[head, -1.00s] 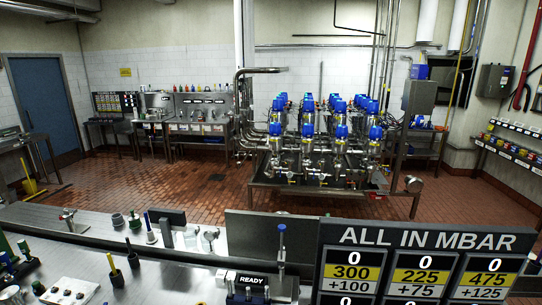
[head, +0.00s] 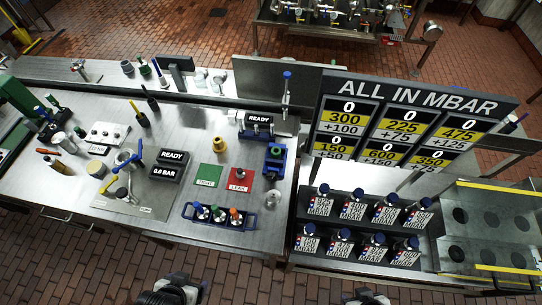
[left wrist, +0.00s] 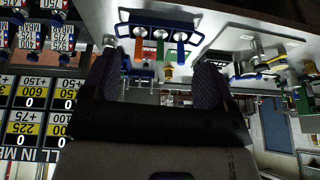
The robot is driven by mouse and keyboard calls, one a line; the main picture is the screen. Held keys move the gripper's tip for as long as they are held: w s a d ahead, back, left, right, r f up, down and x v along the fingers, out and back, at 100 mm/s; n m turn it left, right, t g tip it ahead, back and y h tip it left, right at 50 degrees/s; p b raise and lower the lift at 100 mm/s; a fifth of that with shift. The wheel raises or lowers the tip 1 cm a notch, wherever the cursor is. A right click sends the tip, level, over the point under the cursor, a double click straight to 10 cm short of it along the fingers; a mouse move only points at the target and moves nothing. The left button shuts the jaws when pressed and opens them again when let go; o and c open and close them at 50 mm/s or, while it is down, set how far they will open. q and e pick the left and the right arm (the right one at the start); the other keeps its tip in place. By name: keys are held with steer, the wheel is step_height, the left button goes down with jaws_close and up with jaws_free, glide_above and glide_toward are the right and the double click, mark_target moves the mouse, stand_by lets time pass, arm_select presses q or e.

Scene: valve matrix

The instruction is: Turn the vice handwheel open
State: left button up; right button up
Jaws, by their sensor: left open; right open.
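A separate blue cross handle (head: 134,158) sits on a metal fitting further left. My left gripper (head: 172,290) is at the bottom edge of the head view, in front of the bench and apart from both. In the left wrist view its two dark fingers (left wrist: 155,82) are spread with nothing between them. My right gripper (head: 365,298) is only partly visible at the bottom edge, below the bottle rack, apart from the vice.
A blue rack (head: 219,220) with several coloured-handled tools stands near the bench's front edge. Green (head: 209,176) and red (head: 239,181) mats lie behind it. A pressure sign (head: 420,95) and rows of bottles (head: 353,208) are on the right.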

arm_select(q)
steer(key=w+d+r+m+t+b, duration=0.15)
steer(key=w+r+t+b, duration=0.35)
steer(key=w, duration=0.5)
steer(key=w+d+r+m+t+b, duration=0.1)
steer(key=w+d+r+t+b, duration=0.2)
steer(key=w+r, duration=0.55)
steer(key=w+d+r+m+t+b, duration=0.6)
steer(key=w+d+r+b, duration=0.4)
steer(key=w+b, duration=0.15)
steer(key=n+g+h+b, duration=0.4)
steer(key=n+g+h, duration=0.7)
steer(key=n, duration=1)
glide_above(270, 177)
steer(key=s, duration=0.2)
step_height(270, 177, down, 29)
steer(key=s+a+f+m+g+y, duration=0.25)
steer(key=a+f+m+y, duration=0.35)
steer(key=m, duration=0.5)
steer(key=shift+g, duration=0.35)
steer(key=x, duration=1.2)
steer(key=shift+s+d+f+b, duration=0.1)
steer(key=shift+f+b, duration=0.15)
steer(key=shift+b, duration=0.1)
steer(key=shift+x, duration=1.1)
